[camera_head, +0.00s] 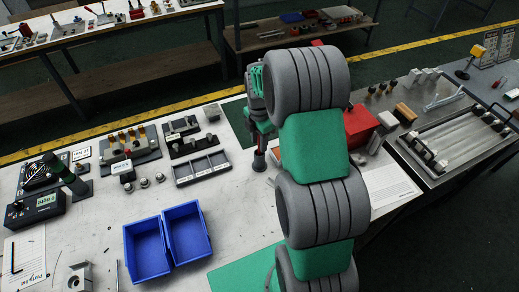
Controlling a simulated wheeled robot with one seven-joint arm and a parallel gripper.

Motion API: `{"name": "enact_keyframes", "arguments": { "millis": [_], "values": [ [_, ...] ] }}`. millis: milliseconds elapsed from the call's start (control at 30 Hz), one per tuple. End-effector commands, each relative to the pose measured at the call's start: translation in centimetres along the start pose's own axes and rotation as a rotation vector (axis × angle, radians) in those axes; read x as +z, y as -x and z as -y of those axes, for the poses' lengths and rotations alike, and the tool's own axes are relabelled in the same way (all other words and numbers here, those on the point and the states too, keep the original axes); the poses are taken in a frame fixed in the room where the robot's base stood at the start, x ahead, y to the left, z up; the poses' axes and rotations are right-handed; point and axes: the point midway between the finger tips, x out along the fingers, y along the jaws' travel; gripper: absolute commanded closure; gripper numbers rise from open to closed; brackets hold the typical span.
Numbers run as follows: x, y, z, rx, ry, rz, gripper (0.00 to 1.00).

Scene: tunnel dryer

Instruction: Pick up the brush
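I cannot pick out the brush for certain. A small tan block (405,113) lies right of the red box, near the metal fixture; it may be the brush, but it is too small to tell. My arm, grey and green, rises through the middle of the view and hides part of the table behind it. Its far end reaches down left of the red box, with a dark tip (260,160) low over the table, right of the grey tray. The gripper fingers are not clear, and I cannot see whether they hold anything.
Two blue bins (150,250) stand at the front of the white table (95,215). A grey compartment tray (202,168) lies behind them. A red box (360,126) is partly behind my arm.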

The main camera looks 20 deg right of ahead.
Motion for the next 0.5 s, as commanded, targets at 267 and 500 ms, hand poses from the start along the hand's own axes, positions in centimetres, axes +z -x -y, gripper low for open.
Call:
{"name": "enact_keyframes", "arguments": {
  "millis": [267,500],
  "values": [
    [0.07,-1.19,-0.04,0.002,-0.002,0.001,0.63],
    [0.05,-1.17,-0.04,0.002,-0.002,0.001,0.80]
  ]
}}
